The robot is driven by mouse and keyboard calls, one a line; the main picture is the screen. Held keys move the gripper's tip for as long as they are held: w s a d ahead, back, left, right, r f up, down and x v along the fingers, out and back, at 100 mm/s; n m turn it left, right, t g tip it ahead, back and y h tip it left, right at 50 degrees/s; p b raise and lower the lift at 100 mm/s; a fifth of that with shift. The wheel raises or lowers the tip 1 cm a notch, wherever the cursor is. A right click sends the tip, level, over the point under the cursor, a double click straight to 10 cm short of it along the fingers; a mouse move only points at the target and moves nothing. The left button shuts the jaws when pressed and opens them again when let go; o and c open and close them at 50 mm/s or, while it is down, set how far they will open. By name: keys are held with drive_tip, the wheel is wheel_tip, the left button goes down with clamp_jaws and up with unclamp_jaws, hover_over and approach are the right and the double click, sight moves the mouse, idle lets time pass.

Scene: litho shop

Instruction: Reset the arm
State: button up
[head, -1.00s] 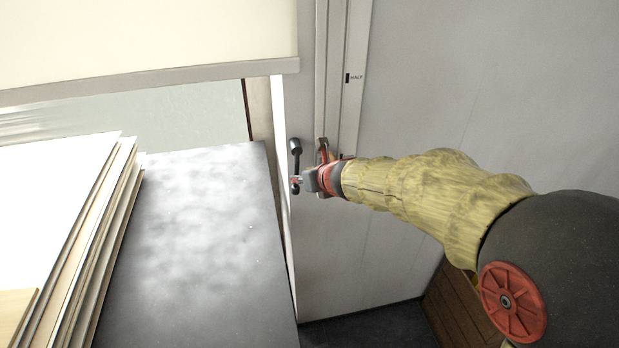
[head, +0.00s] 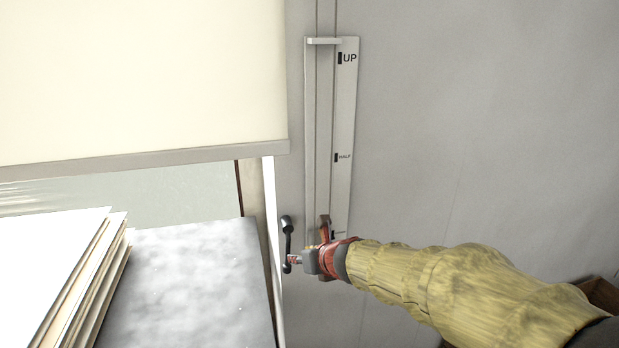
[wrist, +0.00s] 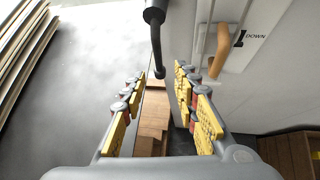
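My gripper (head: 293,261) is at the wall beside a dark crank-like handle (head: 286,236). In the wrist view my gripper (wrist: 158,78) is open, its yellow-padded fingers well apart. The dark handle (wrist: 156,40) hangs into the space between the fingertips; I see no finger closed on it. A brown lever (head: 325,224) sits low on the wall track, just right of my gripper. In the wrist view the brown lever (wrist: 216,52) is outside the right finger, near the DOWN mark. My forearm in its yellow sleeve reaches in from the lower right.
A scale strip (head: 346,110) on the wall reads UP and HALF. A cream blind (head: 140,75) hangs at upper left. The wall at right is bare.

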drive_tip(key=s+d+f+m+h+b, duration=0.1)
drive_tip(key=s+d+m+h, duration=0.3)
drive_tip(key=d+m, duration=0.65)
drive_tip(key=s+d+f+m+h, duration=0.2)
drive_tip(key=s+d+m+h, duration=0.15)
drive_tip(key=d+m, duration=0.7)
drive_tip(key=s+f+m+g+y+b, duration=0.1)
drive_tip(key=s+f+m+g+b, duration=0.1)
drive_tip(key=s+m, duration=0.7)
drive_tip(key=s+f+m+g+y+b, duration=0.1)
drive_tip(key=s+m+b, duration=0.4)
drive_tip(key=s+m, duration=0.5)
drive_tip(key=s+f, duration=0.1)
drive_tip(key=s, duration=0.7)
drive_tip(key=shift+s+d+g+b, duration=0.15)
drive_tip(key=shift+d+g+b, duration=0.15)
drive_tip(key=shift+g, duration=0.1)
drive_tip(key=shift+y, duration=0.25)
